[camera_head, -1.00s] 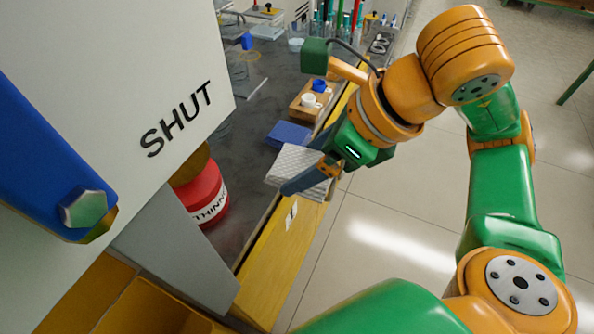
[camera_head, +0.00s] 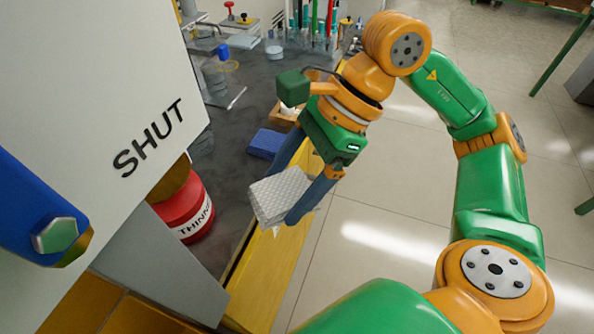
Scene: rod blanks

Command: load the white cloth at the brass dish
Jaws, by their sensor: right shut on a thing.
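The white cloth (camera_head: 280,196) is a folded, textured pad. My right gripper (camera_head: 294,200) is shut on it, with its blue fingers pointing down and to the left. It holds the cloth over the yellow front edge of the bench; I cannot tell how high above it. I cannot make out a brass dish in this view. My left gripper is not in view.
A blue sponge-like block (camera_head: 266,144) lies on the dark bench top (camera_head: 232,165) behind the cloth. A red thinner can (camera_head: 186,210) stands at the left. A large white panel marked SHUT (camera_head: 90,110) fills the left side. Bottles and glassware (camera_head: 325,30) stand at the back.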

